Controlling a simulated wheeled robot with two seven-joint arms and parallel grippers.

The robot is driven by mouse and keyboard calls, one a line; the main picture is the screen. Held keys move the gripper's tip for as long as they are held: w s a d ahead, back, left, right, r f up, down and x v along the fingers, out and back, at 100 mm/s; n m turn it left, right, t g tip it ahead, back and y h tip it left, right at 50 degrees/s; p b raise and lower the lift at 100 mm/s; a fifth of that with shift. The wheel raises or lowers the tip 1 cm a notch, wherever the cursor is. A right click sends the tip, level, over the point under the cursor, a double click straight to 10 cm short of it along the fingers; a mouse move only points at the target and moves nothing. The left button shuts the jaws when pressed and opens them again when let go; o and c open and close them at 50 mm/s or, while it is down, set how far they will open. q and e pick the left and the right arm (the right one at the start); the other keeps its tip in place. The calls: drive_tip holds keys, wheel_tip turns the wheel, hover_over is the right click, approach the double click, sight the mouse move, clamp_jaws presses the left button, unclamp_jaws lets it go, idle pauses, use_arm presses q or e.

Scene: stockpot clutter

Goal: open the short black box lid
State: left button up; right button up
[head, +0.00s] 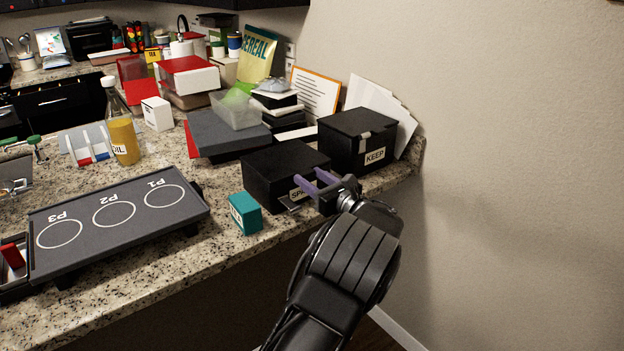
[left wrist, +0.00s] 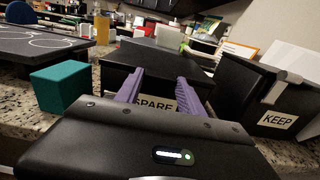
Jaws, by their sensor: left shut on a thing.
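The short black box (head: 262,183) with a "SPARE" label stands near the counter's right front edge, beside a taller black box. Its lid (head: 285,158) lies flat on top and looks closed. My left gripper (head: 308,184) is at the box's front, its purple fingers reaching over the label side. In the left wrist view the fingers (left wrist: 160,80) stand either side of the "SPARE" label (left wrist: 156,104), below the lid (left wrist: 160,56). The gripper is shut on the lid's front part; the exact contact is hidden. My right gripper is not in view.
The taller "KEEP" box (head: 352,140) with a grey latch stands close on the right. A teal box (head: 246,213) sits just left of the gripper. A dark tray with circles (head: 110,222) lies further left. Stacked boxes and a clear container (head: 236,110) crowd behind.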

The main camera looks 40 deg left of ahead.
use_arm(q)
clamp_jaws()
idle(0.4)
drive_tip(key=shift+r, duration=0.15)
